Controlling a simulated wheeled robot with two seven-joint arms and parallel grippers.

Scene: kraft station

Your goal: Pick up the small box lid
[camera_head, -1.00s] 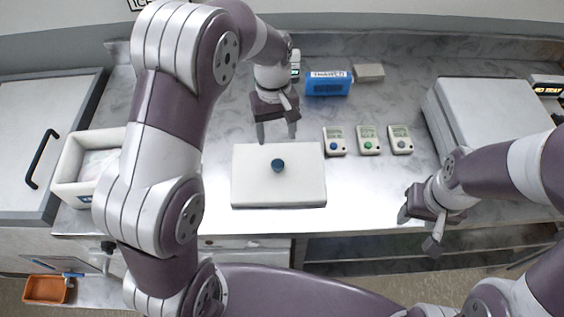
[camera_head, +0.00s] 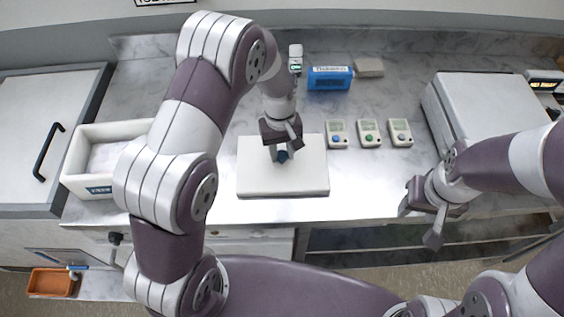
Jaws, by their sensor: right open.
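The small box lid (camera_head: 300,178) is a flat white rectangular slab on the counter, with a dark blue knob (camera_head: 283,157) near its middle. My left gripper (camera_head: 282,155) is directly over the lid, pointing down, with its fingers at the knob. The fingers partly hide the knob, and I cannot tell whether they are closed on it. The lid looks level. My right gripper (camera_head: 421,220) is open and empty, near the counter's front edge to the right of the lid.
Several small devices (camera_head: 370,134) stand in a row right of the lid. A blue box (camera_head: 330,79) lies behind it. A large grey-white box (camera_head: 480,110) is at the right, and a white bin (camera_head: 72,165) at the left. Bare counter (camera_head: 360,190) lies right of the lid.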

